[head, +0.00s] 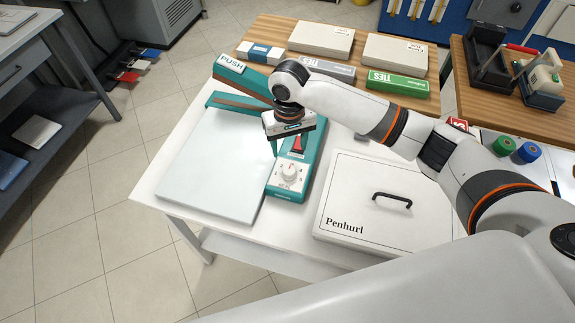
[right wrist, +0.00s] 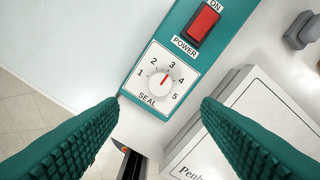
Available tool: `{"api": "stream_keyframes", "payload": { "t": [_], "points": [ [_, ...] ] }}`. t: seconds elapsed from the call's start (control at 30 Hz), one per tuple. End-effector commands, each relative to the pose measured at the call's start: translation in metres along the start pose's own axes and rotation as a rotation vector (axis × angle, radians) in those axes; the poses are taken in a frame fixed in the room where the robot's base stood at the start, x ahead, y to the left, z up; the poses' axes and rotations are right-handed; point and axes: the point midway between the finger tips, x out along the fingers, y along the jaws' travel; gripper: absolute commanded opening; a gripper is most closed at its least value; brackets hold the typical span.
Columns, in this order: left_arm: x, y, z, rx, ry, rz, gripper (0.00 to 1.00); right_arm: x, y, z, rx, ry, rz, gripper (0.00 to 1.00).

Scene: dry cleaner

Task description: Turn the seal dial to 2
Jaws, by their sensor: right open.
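The seal dial (head: 289,172) is a white round knob on a white plate at the near end of the teal sealer (head: 298,192). In the right wrist view the dial (right wrist: 159,82) shows numbers 1 to 5, and its red mark points toward 3. My right gripper (head: 292,143) is above the sealer near the dial. In the right wrist view its teal ribbed fingers (right wrist: 161,102) are open and empty, spread on either side of the dial and apart from it. My left gripper is not in view.
A red power switch (right wrist: 204,23) sits just beyond the dial. The sealer's teal arm marked PUSH (head: 240,76) is raised at the back. A pale flat plate (head: 208,165) lies left, and a white Penhurl box (head: 345,205) with a black handle lies right.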

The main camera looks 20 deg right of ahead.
Motion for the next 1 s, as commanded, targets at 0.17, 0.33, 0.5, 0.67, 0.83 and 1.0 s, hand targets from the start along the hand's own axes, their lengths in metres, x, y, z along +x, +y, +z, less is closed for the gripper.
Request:
{"api": "stream_keyframes", "payload": {
  "t": [0.17,0.33,0.5,0.67,0.83,1.0],
  "points": [
    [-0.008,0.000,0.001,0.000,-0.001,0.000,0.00,0.034,-0.001,-0.001,0.002,0.003,-0.002,0.58],
    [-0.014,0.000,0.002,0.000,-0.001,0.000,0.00,0.068,0.000,0.000,0.002,0.002,-0.002,0.58],
    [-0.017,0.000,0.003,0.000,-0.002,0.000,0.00,0.092,0.000,0.001,0.002,-0.001,-0.001,0.58],
    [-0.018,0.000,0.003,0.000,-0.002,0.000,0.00,0.102,0.000,0.001,0.001,-0.003,0.000,0.58],
    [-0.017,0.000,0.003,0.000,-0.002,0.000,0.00,0.104,0.000,0.001,0.001,-0.004,0.000,0.58],
    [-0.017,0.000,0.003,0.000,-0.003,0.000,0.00,0.104,0.000,0.001,0.001,-0.004,0.000,0.50]
  ]
}}
